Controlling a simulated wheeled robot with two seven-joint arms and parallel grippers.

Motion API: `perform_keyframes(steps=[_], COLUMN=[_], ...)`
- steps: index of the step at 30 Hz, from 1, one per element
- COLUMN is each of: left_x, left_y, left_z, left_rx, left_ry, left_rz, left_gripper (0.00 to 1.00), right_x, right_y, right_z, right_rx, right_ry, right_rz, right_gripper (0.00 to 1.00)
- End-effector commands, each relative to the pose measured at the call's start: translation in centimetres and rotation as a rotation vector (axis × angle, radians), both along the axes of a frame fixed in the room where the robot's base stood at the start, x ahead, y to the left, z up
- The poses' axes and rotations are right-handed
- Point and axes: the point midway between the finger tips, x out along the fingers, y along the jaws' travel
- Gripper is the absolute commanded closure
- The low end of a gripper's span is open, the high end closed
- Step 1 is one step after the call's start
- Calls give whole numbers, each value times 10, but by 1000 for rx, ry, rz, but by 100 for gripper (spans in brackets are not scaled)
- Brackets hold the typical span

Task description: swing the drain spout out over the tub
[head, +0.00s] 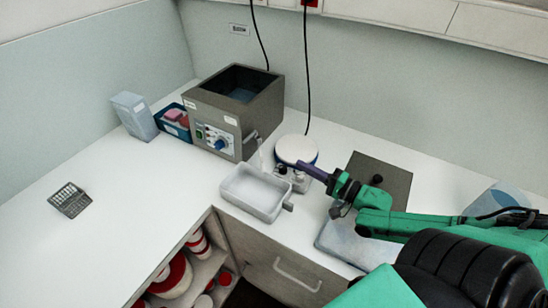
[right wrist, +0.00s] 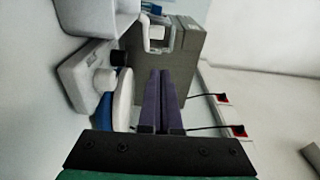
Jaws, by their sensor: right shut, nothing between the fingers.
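The grey bath machine (head: 236,112) stands at the back of the counter, with a blue knob on its front. A similar pale bent piece (right wrist: 158,38) shows against the grey box in the right wrist view. The white tub (head: 254,204) sits in front of the machine. My right gripper (head: 302,166) is shut and empty, beside the round white-topped device, right of the tub and spout. Its purple fingers (right wrist: 161,78) point toward the machine. My left gripper is not in view.
A round white device with a blue rim (head: 296,148) stands close to my right fingers. A dark plate (head: 383,176) lies behind my right arm. A blue bin (head: 174,121) and a pale box (head: 134,116) are left of the machine. A wire rack (head: 70,200) lies left; counter around it is clear.

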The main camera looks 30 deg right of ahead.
Motion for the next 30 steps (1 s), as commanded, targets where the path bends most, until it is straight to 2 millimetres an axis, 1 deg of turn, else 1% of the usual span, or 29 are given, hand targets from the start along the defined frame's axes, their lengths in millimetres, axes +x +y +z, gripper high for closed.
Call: perform_keyframes(steps=[1, 5, 10, 11, 12, 15, 18, 30], left_x=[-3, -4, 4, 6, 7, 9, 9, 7], left_y=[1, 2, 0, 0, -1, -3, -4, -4], left_z=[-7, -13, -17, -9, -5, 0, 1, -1], left_rx=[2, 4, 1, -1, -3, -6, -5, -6], left_ry=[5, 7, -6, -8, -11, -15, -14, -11], left_rz=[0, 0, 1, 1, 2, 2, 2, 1], left_gripper=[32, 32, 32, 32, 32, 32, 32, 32], right_x=[11, 35, 64, 65, 67, 72, 74, 75], right_y=[4, 14, 28, 35, 42, 56, 63, 64], right_z=[-1, -1, 1, 4, 5, 4, 2, 0], right_rx=[1, 1, 2, 7, 7, 5, 1, 0], right_ry=[-8, -7, -6, -3, -3, -1, 0, 0], right_rz=[0, -1, 0, -1, -2, -2, 0, 0], right_gripper=[100, 100, 100, 100, 100, 100, 100, 100])
